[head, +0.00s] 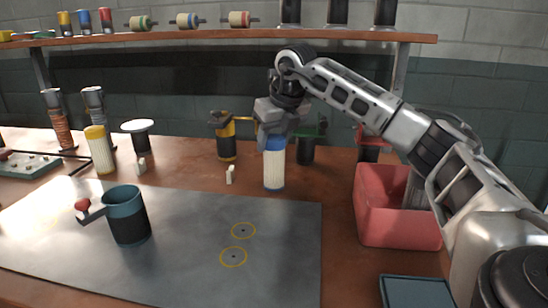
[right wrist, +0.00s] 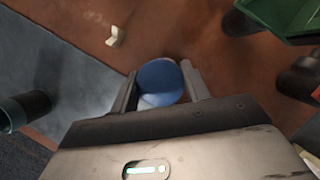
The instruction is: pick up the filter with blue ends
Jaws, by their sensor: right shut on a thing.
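The filter with blue ends (head: 274,165) is a white cylinder with a blue band at its top and bottom. It stands upright at the back edge of the grey mat; I cannot tell whether its base touches the surface. My right gripper (head: 273,136) comes down from above and is shut on its top. In the right wrist view the round blue end (right wrist: 160,82) sits between the two fingers (right wrist: 162,90). A similar filter with yellow ends (head: 100,150) stands at the left. My left gripper is not in view.
A teal cup (head: 127,215) stands on the grey mat (head: 185,275), whose right part with two yellow rings is clear. A red bin (head: 398,232) is at the right, with a blue tray (head: 416,292) before it. Black-and-yellow (head: 226,140) and green-topped (head: 306,146) holders stand behind.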

